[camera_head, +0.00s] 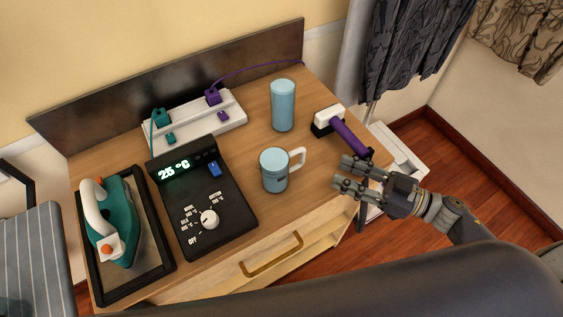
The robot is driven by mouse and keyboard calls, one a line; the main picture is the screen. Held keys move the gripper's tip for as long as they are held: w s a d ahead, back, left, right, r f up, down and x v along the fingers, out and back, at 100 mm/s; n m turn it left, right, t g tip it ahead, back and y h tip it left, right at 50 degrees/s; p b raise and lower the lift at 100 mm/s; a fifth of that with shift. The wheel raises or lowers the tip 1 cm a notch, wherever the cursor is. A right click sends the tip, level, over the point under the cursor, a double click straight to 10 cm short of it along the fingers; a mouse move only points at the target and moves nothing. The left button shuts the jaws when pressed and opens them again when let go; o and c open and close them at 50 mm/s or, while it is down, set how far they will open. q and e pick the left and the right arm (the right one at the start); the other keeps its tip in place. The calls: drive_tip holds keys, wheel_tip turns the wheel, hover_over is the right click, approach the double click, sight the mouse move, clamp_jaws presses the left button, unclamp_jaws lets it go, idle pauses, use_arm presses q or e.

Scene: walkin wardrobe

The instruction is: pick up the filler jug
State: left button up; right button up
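The filler jug looks to be the light blue cup-shaped vessel (274,175) with a pale handle on its right side. It stands upright on the wooden dresser top (249,155), near the front edge. My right gripper (343,173) is to the right of the jug, by the dresser's right edge. Its fingers point left toward the handle, are spread apart with nothing between them, and do not touch the jug. My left gripper is not in view.
A tall light blue cylinder (283,106) stands behind the jug. A purple-handled brush-like tool (349,136) lies close behind my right gripper. A black control panel (203,203) and a teal iron (119,227) on a framed tray are to the left. A white power strip (190,121) lies at the back.

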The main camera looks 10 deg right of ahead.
drive_tip(key=x, duration=0.3)
drive_tip(key=shift+w+a+r+p, duration=0.1)
drive_tip(key=shift+a+r+p, duration=0.05)
drive_tip(key=shift+a+p, duration=0.2)
drive_tip(key=shift+w+a+r, duration=0.1)
drive_tip(key=shift+w+a, duration=0.3)
drive_tip(key=shift+a, duration=0.05)
drive_tip(key=p+x, duration=0.1)
drive_tip(key=x, duration=0.2)
drive_tip(key=shift+w+a+p, duration=0.2)
drive_tip(key=shift+w+p, duration=0.05)
drive_tip(key=shift+p, duration=0.1)
drive_tip(key=shift+w+a, duration=0.2)
drive_tip(key=shift+a, duration=0.1)
drive_tip(key=shift+d, duration=0.1)
drive_tip(key=shift+c, duration=0.6)
clamp_jaws()
